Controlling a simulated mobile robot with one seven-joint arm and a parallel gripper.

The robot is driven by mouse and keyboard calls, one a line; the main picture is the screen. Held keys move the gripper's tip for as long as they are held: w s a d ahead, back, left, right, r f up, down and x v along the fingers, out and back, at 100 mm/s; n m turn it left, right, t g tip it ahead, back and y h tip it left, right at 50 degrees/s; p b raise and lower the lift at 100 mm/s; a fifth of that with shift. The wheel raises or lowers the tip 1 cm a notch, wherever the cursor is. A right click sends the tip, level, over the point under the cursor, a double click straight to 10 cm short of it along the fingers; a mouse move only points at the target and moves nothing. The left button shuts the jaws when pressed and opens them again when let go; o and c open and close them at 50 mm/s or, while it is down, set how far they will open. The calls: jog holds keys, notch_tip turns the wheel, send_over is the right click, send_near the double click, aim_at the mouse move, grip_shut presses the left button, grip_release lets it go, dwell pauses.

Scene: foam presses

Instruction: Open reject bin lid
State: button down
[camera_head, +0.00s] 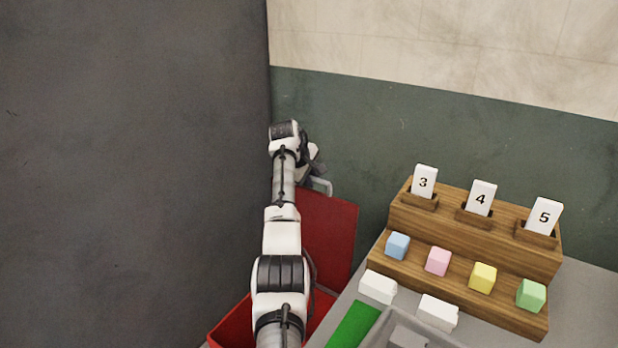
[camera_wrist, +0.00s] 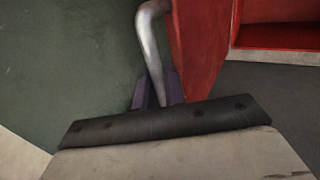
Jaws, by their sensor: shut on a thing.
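The red reject bin (camera_head: 232,325) stands at the lower middle of the head view, partly hidden behind my arm. Its red lid (camera_head: 330,232) is raised and tilted up, with the bin's inside partly showing. The lid also shows in the wrist view (camera_wrist: 200,45), beside the bin's open red interior (camera_wrist: 280,35). A grey metal handle (camera_wrist: 150,40) sits on the lid's edge, and its end shows in the head view (camera_head: 322,184). My gripper (camera_wrist: 152,95) is shut on this handle; its fingers are mostly hidden by the wrist housing.
A wooden stepped rack (camera_head: 470,240) with numbered cards and coloured blocks stands on the grey table (camera_head: 585,300) at right. White blocks (camera_head: 378,287), a green patch (camera_head: 355,325) and a grey tray (camera_head: 375,335) lie near its front. A dark green and cream wall (camera_head: 450,130) is behind.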

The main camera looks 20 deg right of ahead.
jog(key=shift+f, duration=0.1)
jog(key=c, duration=1.5)
grip_release()
jog(key=shift+c, duration=0.2)
jog(key=b+v, duration=0.4)
jog(key=v, duration=1)
jog(key=shift+b, duration=0.35)
